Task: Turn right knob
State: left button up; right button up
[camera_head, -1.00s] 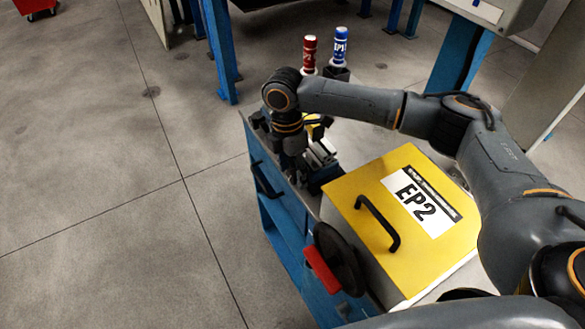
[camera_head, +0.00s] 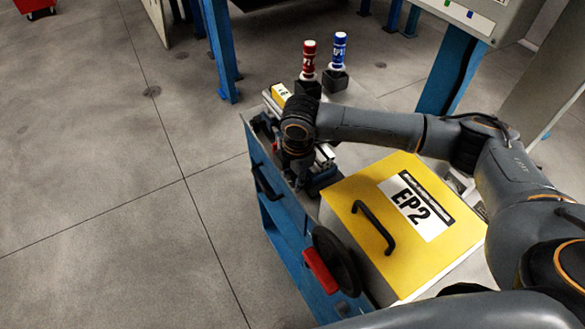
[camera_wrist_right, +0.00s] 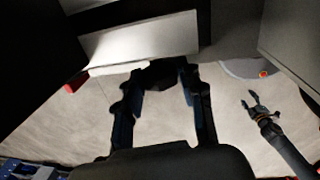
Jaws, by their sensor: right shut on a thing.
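My right gripper (camera_wrist_right: 160,74) reaches down to the left edge of the blue cart in the head view, where its wrist hides most of the fingers. In the right wrist view its two fingers close on a small dark knob (camera_wrist_right: 158,77) in front of a pale panel. The knob's shape is hard to make out in the shadow, and it is hidden in the head view. My left gripper (camera_wrist_right: 256,104) shows small at the right of the right wrist view, fingers apart and empty, away from the knob. It is not in the head view.
A yellow EP2 box (camera_head: 445,250) with a black handle sits on the cart. A black wheel (camera_head: 338,262) with a red grip (camera_head: 320,270) is on the cart's side. Red (camera_head: 309,62) and blue (camera_head: 339,50) bottles stand behind my wrist.

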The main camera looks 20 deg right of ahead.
jog(key=shift+s+t, duration=0.25)
jog(key=shift+t, duration=1.05)
jog(key=o, duration=1.2)
jog(key=shift+d, duration=0.1)
jog(key=shift+c, duration=0.2)
jog(key=v, duration=1.2)
jog(key=shift+d, duration=0.25)
jog(key=shift+f, duration=0.1)
